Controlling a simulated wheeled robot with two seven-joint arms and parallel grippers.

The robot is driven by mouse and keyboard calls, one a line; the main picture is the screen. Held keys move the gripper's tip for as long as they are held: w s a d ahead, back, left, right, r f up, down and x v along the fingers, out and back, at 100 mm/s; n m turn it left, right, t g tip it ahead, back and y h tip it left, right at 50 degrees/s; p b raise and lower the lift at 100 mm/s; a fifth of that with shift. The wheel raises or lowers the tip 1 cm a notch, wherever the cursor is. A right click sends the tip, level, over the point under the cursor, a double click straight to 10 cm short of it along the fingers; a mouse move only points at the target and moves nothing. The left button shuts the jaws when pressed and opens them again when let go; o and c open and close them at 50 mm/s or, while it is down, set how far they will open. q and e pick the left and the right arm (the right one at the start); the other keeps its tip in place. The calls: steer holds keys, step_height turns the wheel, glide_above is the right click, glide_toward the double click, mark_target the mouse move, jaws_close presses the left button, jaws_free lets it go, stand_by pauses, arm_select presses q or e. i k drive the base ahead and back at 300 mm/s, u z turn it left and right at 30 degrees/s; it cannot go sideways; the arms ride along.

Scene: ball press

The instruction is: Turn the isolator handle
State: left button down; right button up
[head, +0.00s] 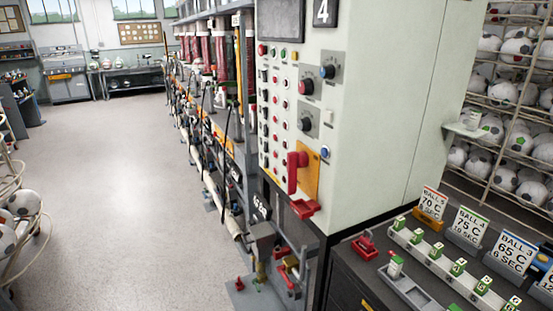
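The isolator handle (293,172) is a red lever on a yellow-orange plate (309,178), low on the front of a pale control cabinet (395,100) marked 4. The lever hangs down, roughly vertical, at the plate's left side. A red piece (304,208) sticks out just below the plate. Neither of my grippers shows in the head view, and nothing touches the handle.
Buttons and dark knobs (327,72) sit above the handle. A dark bench (350,270) with ball cards (468,228) and a green-labelled rack stands at the right. Ball shelves (515,100) are behind it. Open floor (110,190) lies left, beside a ball rack (22,215).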

mark_target(296, 161)
steer(key=u, duration=0.5)
steer(key=k, duration=0.6)
steer(key=u, duration=1.05)
steer(key=i, duration=1)
steer(key=z, duration=0.85)
steer(key=i, duration=0.7)
steer(key=z, duration=0.7)
